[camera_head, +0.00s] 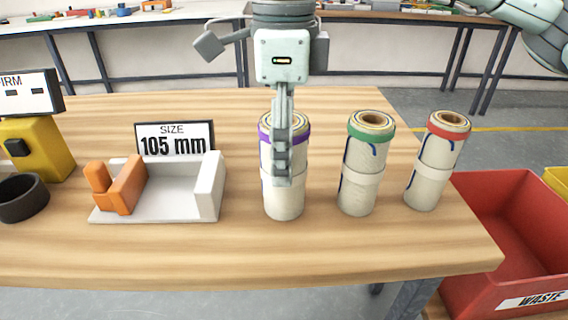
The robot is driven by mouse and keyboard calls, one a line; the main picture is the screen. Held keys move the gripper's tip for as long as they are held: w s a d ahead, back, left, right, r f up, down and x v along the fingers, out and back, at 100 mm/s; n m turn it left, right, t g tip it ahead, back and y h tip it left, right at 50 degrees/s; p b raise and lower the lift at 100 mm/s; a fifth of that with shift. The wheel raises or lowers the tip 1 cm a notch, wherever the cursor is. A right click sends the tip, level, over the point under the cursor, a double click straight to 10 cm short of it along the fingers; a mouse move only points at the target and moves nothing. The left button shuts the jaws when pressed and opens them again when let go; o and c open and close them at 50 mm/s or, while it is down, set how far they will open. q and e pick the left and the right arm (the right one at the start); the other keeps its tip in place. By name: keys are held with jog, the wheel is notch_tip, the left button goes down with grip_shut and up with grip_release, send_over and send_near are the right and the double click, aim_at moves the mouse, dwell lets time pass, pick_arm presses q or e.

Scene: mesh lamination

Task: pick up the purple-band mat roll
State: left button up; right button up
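The purple-band mat roll (269,190) stands upright on the table. It is cream, with a purple band near its top and a pale strap round its middle. My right gripper (282,178) points down at this roll. A finger overlaps the roll's front, covering part of the band and strap. The fingers line up with my line of sight and any far finger is hidden, so I cannot tell whether they grip the roll. My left gripper is not in view.
A green-band roll (357,185) and a red-band roll (431,175) stand to the right. A white and orange sizing fixture (160,207) with a 105 mm sign (174,140) is left. A red waste bin (515,230) is beyond the table's right edge. The front table strip is clear.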

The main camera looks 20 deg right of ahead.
jog(key=c, duration=1.4)
